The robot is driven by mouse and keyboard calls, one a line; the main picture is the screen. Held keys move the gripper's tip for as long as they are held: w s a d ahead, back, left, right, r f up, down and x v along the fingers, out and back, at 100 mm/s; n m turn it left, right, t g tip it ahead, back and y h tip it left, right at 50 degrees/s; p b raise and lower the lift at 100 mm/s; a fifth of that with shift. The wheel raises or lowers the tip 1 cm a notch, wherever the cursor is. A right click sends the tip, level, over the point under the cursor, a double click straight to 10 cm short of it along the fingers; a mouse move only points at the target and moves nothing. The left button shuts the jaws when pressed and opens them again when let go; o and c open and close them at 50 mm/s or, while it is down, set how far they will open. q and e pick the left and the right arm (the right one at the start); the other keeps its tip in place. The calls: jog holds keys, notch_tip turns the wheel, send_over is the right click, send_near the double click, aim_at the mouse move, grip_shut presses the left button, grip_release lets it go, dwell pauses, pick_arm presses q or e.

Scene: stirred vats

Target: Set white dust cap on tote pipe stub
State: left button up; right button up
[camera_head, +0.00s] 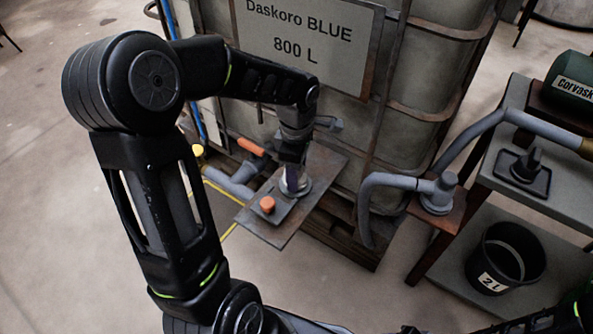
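The tote (420,60) is a large caged container with a "Daskoro BLUE 800 L" sign. A grey pipe (232,186) with an orange valve handle (251,147) sits low at its front; I cannot tell which end is the stub. A pale, whitish round piece (297,190), possibly the white dust cap, is on a small plate on a brown shelf. My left gripper (292,178) points down right over it, hiding most of it. I cannot tell whether the fingers grip it. My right gripper is out of view.
An orange knob (267,205) stands on the small plate beside my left gripper. A yellow piece (198,151) is left of the pipe. A bent grey pipe (385,180), a side table (515,200) and a black 2 L bucket (505,258) are at right. The left floor is clear.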

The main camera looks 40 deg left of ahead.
pick_arm(q)
jog(key=shift+f+b, duration=0.6)
jog(key=shift+f, duration=0.05)
dwell(0.7)
jog(key=o, duration=1.1)
jog(key=shift+r, duration=0.15)
jog(key=shift+r+p, duration=4.15)
jog(key=shift+r, duration=1.3)
